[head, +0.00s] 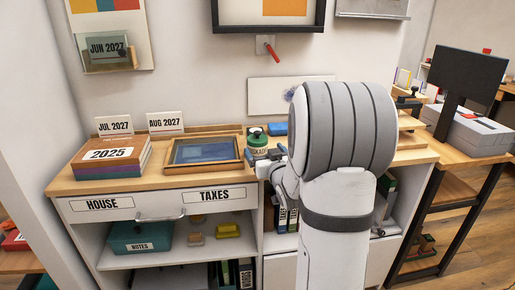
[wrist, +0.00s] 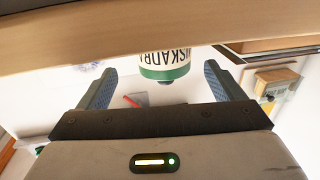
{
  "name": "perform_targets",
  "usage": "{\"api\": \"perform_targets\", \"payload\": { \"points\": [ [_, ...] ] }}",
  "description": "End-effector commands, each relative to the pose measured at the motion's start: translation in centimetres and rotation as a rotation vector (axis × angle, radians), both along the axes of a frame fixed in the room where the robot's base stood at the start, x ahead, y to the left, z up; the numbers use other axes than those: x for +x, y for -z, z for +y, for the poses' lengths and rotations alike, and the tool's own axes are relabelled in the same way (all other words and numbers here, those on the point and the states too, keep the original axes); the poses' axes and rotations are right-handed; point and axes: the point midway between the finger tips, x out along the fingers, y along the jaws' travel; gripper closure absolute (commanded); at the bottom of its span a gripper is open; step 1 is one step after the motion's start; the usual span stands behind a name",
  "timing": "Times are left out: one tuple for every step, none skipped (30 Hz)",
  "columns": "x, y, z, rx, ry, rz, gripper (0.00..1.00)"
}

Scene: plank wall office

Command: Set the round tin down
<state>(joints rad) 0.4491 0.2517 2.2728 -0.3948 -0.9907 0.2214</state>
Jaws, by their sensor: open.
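The round tin (head: 258,141) is green and white with lettering and a dark knob on its lid. It stands upright on the wooden counter top (head: 200,182), just right of the framed tray. My gripper (head: 267,158) is in front of it, partly hidden by my own arm in the head view. In the wrist view, which is upside down, the tin (wrist: 164,62) appears between the two blue-grey fingers of my gripper (wrist: 160,72). The fingers are spread wide, with clear gaps on both sides of the tin. Its base is hidden by the counter edge there.
A framed tray (head: 204,152) lies left of the tin, and stacked books (head: 112,158) stand further left. A blue object (head: 278,128) lies behind the tin. Date cards (head: 165,123) stand at the back. Shelves with a teal box (head: 140,237) are below.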

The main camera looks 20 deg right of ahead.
Motion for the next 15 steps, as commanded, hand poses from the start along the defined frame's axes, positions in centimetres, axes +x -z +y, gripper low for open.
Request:
{"api": "perform_targets", "payload": {
  "points": [
    [0.5,0.1,0.0,0.0,-0.001,-0.001,0.12],
    [0.8,0.2,0.1,0.0,-0.001,-0.001,0.12],
    [1.4,0.3,0.2,-0.001,-0.003,-0.001,0.12],
    [1.9,0.4,0.2,-0.001,-0.003,-0.001,0.12],
    [2.4,0.5,0.2,-0.001,-0.003,0.0,0.12],
    [3.0,0.6,0.2,-0.001,-0.002,0.0,0.12],
    [3.4,0.6,0.2,-0.001,-0.001,0.0,0.12],
    [3.8,0.5,0.1,-0.001,-0.001,-0.001,0.12],
    [4.3,0.5,0.0,-0.001,-0.001,-0.001,0.12],
    [4.6,0.5,0.0,-0.001,-0.001,-0.001,0.12],
    [4.8,0.4,-0.1,-0.001,0.0,-0.001,0.12],
    [5.0,0.4,-0.1,-0.001,0.0,0.0,0.12],
    [5.1,0.4,-0.1,-0.001,0.0,0.0,0.12],
    [5.1,0.4,-0.1,-0.001,0.0,0.0,0.12],
    [5.1,0.4,-0.1,-0.001,0.0,0.0,0.12]
  ]
}}
